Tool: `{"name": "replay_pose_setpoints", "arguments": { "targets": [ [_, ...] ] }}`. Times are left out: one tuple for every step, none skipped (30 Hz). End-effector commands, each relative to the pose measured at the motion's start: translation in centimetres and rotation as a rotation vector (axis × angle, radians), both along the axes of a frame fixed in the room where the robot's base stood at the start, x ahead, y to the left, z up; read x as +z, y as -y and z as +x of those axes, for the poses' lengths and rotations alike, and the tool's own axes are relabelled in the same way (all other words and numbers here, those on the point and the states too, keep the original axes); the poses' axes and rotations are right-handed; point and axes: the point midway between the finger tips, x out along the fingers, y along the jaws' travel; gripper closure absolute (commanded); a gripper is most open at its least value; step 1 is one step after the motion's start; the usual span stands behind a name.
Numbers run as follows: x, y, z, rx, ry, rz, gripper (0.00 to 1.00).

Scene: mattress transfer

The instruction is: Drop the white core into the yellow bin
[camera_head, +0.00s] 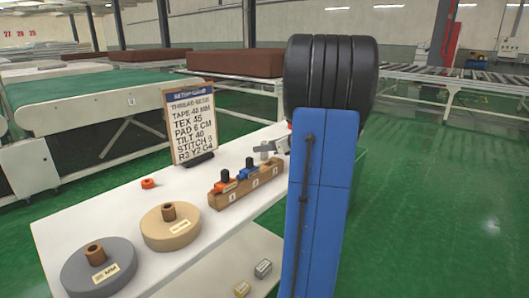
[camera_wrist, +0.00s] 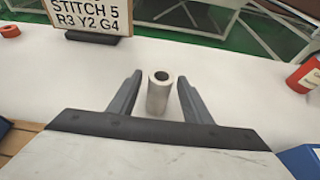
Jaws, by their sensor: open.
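The white core (camera_wrist: 158,98) is a short, hollow, pale grey-white cylinder. It stands upright on the white table in the wrist view. My gripper (camera_wrist: 160,79) is open, with one dark finger on each side of the core and a visible gap to each. In the head view my gripper (camera_head: 272,147) is small and partly hidden behind my blue arm, and I cannot clearly make out the core there. No yellow bin shows in either view.
A sign board (camera_head: 190,122) stands behind the wooden holder (camera_head: 246,184) with its tools. An orange ring (camera_head: 148,183), tan roll (camera_head: 170,232) and grey roll (camera_head: 98,275) lie on the table (camera_head: 60,230). A red can (camera_wrist: 304,76) stands at the right in the wrist view.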

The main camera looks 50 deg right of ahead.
Motion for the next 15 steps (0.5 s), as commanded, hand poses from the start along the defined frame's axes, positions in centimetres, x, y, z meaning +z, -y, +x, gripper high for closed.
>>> {"name": "replay_pose_setpoints", "arguments": {
  "targets": [
    [-0.1,-0.03,0.23,0.001,0.0,0.0,0.55],
    [-0.12,-0.03,0.27,0.0,0.0,0.0,0.55],
    [-0.13,-0.02,0.28,0.0,0.0,0.0,0.55],
    [-0.11,-0.01,0.27,0.0,0.0,0.0,0.55],
    [-0.12,-0.01,0.25,0.0,0.0,0.0,0.55],
    [-0.1,-0.01,0.25,0.0,0.0,0.0,0.55],
    [-0.1,-0.02,0.25,0.0,0.0,0.0,0.55],
    [-0.11,-0.02,0.24,0.0,0.0,0.0,0.62],
    [-0.1,-0.02,0.24,0.0,0.0,0.0,0.72],
    [-0.11,-0.02,0.24,0.0,0.0,0.0,0.79],
    [-0.1,-0.02,0.24,0.0,0.0,0.0,0.86],
    [-0.11,-0.02,0.24,0.0,0.0,0.0,0.96],
    [-0.1,-0.02,0.23,0.0,0.0,0.0,0.99],
    [-0.1,-0.02,0.23,0.0,0.0,0.0,0.99],
    [-0.1,-0.03,0.23,0.0,0.0,0.0,1.0]
  ]
}}
